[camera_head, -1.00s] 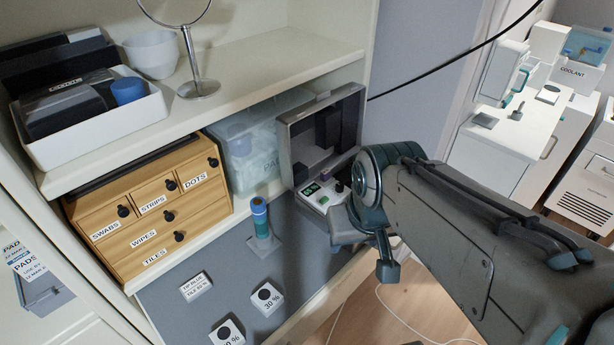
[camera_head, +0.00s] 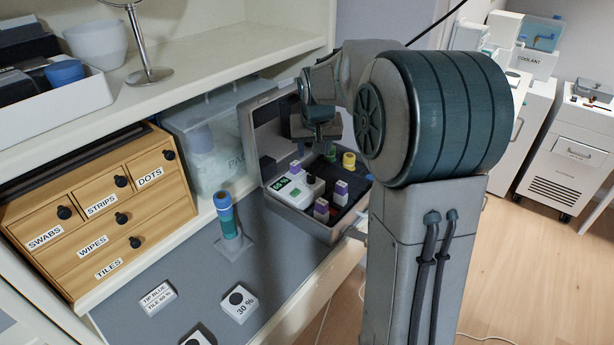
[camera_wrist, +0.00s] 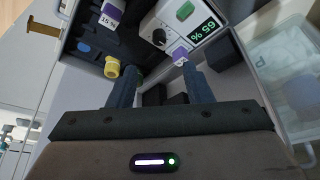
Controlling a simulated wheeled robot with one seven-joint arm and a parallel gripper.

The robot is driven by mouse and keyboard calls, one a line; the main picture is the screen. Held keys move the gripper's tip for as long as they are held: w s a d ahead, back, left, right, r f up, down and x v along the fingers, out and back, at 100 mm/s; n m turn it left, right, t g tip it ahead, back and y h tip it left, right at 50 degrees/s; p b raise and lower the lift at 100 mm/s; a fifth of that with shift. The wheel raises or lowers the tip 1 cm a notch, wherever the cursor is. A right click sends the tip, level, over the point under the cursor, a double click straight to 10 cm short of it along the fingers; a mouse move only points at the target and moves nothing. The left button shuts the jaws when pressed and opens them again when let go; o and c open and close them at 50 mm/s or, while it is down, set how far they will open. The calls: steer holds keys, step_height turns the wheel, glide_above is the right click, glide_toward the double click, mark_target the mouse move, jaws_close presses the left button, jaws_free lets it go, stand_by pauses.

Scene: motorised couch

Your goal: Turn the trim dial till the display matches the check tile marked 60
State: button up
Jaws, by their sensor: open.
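The white meter (camera_head: 298,188) sits in the open grey case, its lit green display (camera_head: 283,183) too small to read surely in the head view. In the wrist view the display (camera_wrist: 203,32) appears to read 65 %, upside down. A dark round dial (camera_wrist: 158,37) is on the meter's white face, near a green button (camera_wrist: 185,10). My gripper (camera_wrist: 161,76) is open, with nothing between its fingers, and the meter lies beyond its tips. In the head view my gripper (camera_head: 318,138) hangs above the case.
A card (camera_head: 157,297) reads "TIP BLUE TILE 60 %". A blue-green bottle (camera_head: 227,215) stands left of the case (camera_head: 262,130). Purple-topped blocks (camera_head: 341,190) and a yellow piece (camera_head: 348,160) sit close to the meter. A clear bin (camera_head: 205,130) and wooden drawers (camera_head: 95,215) are at left.

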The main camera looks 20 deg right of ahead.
mark_target(311, 176)
steer(key=x, duration=1.5)
steer(key=shift+w+d+r, duration=0.2)
steer(key=shift+w+d, duration=0.05)
steer(key=shift+w, duration=0.15)
steer(key=c, duration=1)
